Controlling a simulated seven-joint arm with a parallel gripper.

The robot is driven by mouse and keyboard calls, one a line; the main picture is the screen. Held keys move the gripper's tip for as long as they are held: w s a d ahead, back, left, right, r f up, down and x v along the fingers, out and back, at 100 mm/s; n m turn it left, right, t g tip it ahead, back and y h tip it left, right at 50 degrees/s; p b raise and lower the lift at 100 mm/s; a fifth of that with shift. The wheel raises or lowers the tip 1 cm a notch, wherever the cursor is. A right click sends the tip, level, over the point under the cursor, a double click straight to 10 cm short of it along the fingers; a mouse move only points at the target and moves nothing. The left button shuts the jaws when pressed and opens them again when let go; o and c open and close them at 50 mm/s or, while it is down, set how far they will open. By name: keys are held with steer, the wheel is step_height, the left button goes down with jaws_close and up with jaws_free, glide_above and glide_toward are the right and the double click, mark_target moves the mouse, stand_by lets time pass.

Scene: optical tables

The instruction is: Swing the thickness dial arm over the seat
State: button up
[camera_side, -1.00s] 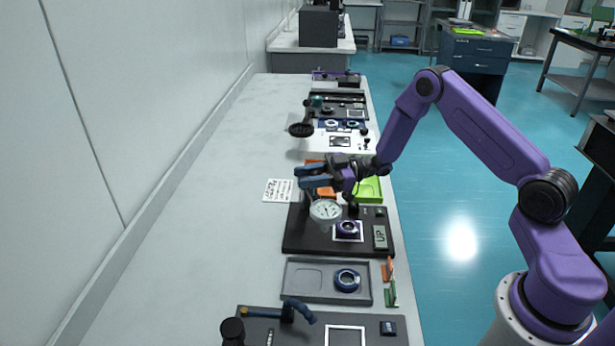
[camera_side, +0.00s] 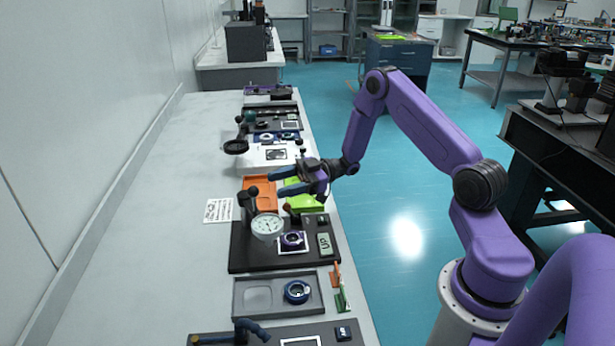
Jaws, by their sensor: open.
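The thickness dial (camera_side: 267,225), a round white face, sits on its arm beside a dark post (camera_side: 248,203) at the left of a black base (camera_side: 240,257). The seat (camera_side: 292,240), a purple ring on a white-bordered square, is to the right and slightly nearer the camera. The dial is beside the seat, not over it. A small reddish-brown knob (camera_side: 287,207) shows behind the dial; I cannot tell what it joins. My gripper (camera_side: 275,182) is open and empty, fingers pointing left, above and behind the dial, apart from it.
An "UP" plate (camera_side: 325,243) lies right of the seat. Orange (camera_side: 259,190) and green (camera_side: 308,204) trays lie behind the base. A grey tray (camera_side: 240,297) with a blue ring (camera_side: 297,291) is in front. A printed card (camera_side: 218,210) lies left. The bench's left side is clear.

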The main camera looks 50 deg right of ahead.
steer(key=v, duration=0.7)
steer(key=shift+d, duration=0.15)
steer(key=shift+s, duration=0.15)
